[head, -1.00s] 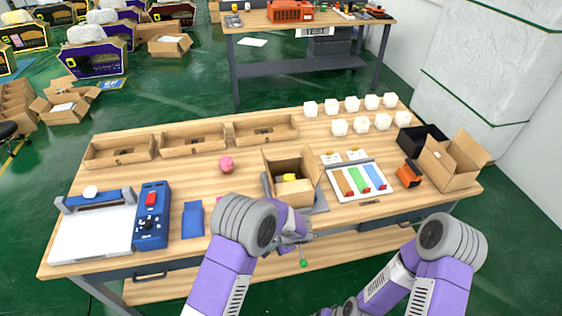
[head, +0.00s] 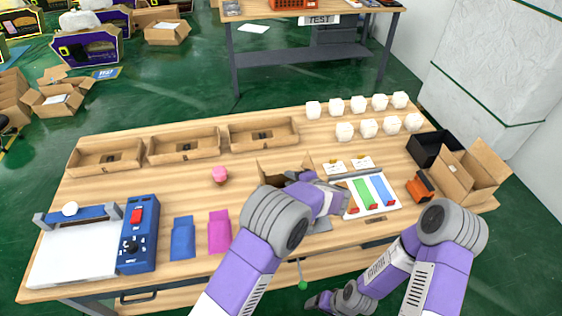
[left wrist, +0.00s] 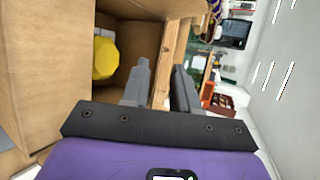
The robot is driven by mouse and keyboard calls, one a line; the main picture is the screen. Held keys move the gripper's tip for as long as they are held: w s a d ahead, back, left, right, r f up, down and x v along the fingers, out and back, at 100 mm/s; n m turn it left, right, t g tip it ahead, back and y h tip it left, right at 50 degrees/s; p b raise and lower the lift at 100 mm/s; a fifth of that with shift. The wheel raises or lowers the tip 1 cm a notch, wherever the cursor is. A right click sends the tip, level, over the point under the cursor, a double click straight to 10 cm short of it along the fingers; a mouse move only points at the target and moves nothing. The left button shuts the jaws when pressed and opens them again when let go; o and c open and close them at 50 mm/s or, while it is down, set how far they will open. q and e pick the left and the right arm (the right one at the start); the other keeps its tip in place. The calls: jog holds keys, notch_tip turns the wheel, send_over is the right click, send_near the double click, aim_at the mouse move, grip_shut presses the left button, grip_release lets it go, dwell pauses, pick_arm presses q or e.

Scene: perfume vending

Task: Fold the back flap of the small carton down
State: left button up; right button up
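The small carton (head: 284,165) stands on the table, mostly hidden behind my left arm in the head view. In the left wrist view its brown cardboard (left wrist: 35,60) fills the left side, with a yellow object (left wrist: 104,58) inside. My left gripper (head: 297,180) is at the carton. In the left wrist view its fingers (left wrist: 161,86) are apart, with a cardboard edge showing between them; I cannot tell whether they touch it. The back flap cannot be made out clearly.
A tray with coloured strips (head: 352,215), an orange device (head: 420,187) and an open box (head: 470,172) are to the right. A pink item (head: 219,175) and blue (head: 183,237) and magenta (head: 219,231) pouches are left. Shallow trays (head: 184,145) and white blocks (head: 358,104) line the back.

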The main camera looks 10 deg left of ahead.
aim_at(279, 173)
pick_arm(q)
jog(key=x, duration=0.7)
jog(key=shift+w+a, duration=0.2)
jog(key=shift+w, duration=0.05)
jog(key=shift+f, duration=0.1)
grip_shut()
